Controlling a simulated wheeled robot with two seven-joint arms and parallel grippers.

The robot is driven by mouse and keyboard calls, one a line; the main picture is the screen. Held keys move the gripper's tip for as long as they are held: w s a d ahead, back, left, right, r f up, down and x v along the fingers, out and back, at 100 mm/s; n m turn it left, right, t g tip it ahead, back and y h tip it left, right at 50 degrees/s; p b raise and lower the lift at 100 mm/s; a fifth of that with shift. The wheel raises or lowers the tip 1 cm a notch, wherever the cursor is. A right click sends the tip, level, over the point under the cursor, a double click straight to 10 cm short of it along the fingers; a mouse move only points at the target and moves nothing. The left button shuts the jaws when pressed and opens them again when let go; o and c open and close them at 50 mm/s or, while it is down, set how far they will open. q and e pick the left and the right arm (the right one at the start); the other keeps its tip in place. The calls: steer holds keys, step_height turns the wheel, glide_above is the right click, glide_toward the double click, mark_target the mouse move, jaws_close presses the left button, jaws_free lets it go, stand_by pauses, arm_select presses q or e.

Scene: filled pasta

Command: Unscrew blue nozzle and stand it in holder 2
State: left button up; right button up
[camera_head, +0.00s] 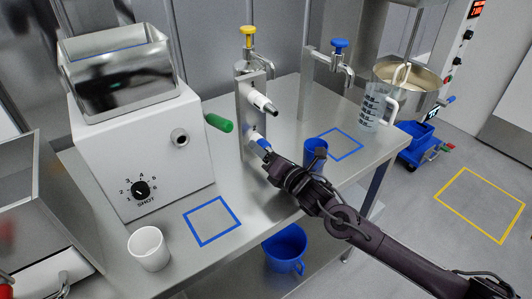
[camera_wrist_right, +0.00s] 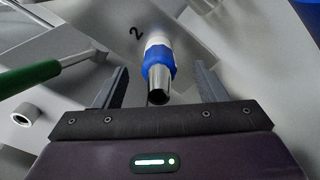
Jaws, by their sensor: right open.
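The blue nozzle (camera_head: 263,145), a metal tube with a blue collar, sticks out from the lower part of an upright metal post (camera_head: 246,122). In the right wrist view the nozzle (camera_wrist_right: 158,70) points toward me, with a white part behind its collar and a printed "2" (camera_wrist_right: 136,33) beside it. My right gripper (camera_head: 292,178) is open; in the wrist view its fingers (camera_wrist_right: 158,92) stand on both sides of the nozzle, with gaps. I cannot tell whether the nozzle is screwed on or only resting there. My left gripper is not in view.
A black-tipped nozzle (camera_head: 262,103) sits higher on the post, under a yellow knob (camera_head: 248,31). A green handle (camera_head: 218,123) is close on the left, beside the white machine (camera_head: 150,165). A blue cup (camera_head: 314,153) stands close to my right gripper. A white cup (camera_head: 148,249) stands front left.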

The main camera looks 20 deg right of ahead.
steer(key=shift+p+v, duration=1.35)
steer(key=shift+v, duration=2.2)
steer(key=shift+s+f, duration=0.1)
steer(key=shift+s, duration=0.15)
steer(key=b+v, duration=0.1)
steer(key=v, duration=0.5)
steer(key=shift+s+d, duration=0.3)
steer(key=shift+s, duration=0.3)
